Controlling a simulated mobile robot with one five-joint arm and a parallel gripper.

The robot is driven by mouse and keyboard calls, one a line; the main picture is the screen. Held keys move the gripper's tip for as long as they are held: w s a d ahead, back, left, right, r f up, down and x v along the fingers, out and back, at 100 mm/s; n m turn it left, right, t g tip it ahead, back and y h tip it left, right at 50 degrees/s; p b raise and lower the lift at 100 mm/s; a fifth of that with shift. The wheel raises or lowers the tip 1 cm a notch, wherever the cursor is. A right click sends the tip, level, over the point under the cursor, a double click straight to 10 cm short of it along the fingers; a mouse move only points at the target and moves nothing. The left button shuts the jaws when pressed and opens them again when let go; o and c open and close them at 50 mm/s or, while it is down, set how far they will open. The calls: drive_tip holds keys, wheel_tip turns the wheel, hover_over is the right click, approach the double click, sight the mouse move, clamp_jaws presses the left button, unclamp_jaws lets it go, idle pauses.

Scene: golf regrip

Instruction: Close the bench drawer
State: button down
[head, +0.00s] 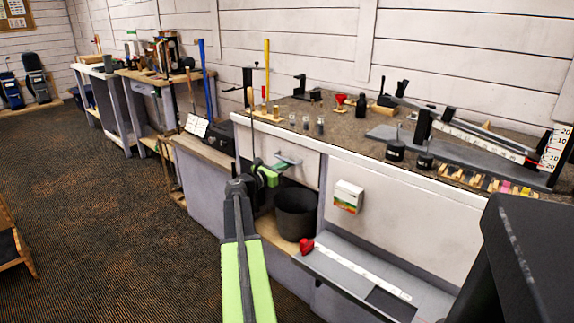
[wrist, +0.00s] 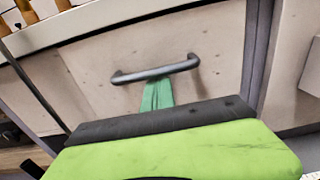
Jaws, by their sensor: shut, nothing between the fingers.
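The bench drawer has a pale, speckled front (head: 300,171) under the left part of the bench top, and it fills the middle of the wrist view (wrist: 215,42). A grey bar handle (head: 289,157) is fixed across it; it shows large in the wrist view (wrist: 157,72). My gripper (head: 272,172) is at the drawer front, just below the handle. Its green fingers (wrist: 157,92) are shut together and empty, with their tips at the bar's lower edge; I cannot tell whether they touch it. How far the drawer stands out is unclear.
The workbench top (head: 350,128) carries bottles, tools and a long clamp rig. A black bin (head: 296,213) stands on the shelf below the drawer. A grey tray (head: 350,268) juts out at the front right. Open carpet (head: 90,210) lies to the left.

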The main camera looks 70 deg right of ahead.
drive_tip(key=shift+s+d+r, duration=0.1)
drive_tip(key=shift+d+r, duration=0.15)
drive_tip(key=shift+d, duration=0.25)
drive_tip(key=shift+a, duration=0.1)
drive_tip(key=v, duration=1.4)
drive_tip(key=shift+a+f, duration=0.2)
drive_tip(key=shift+a, duration=0.2)
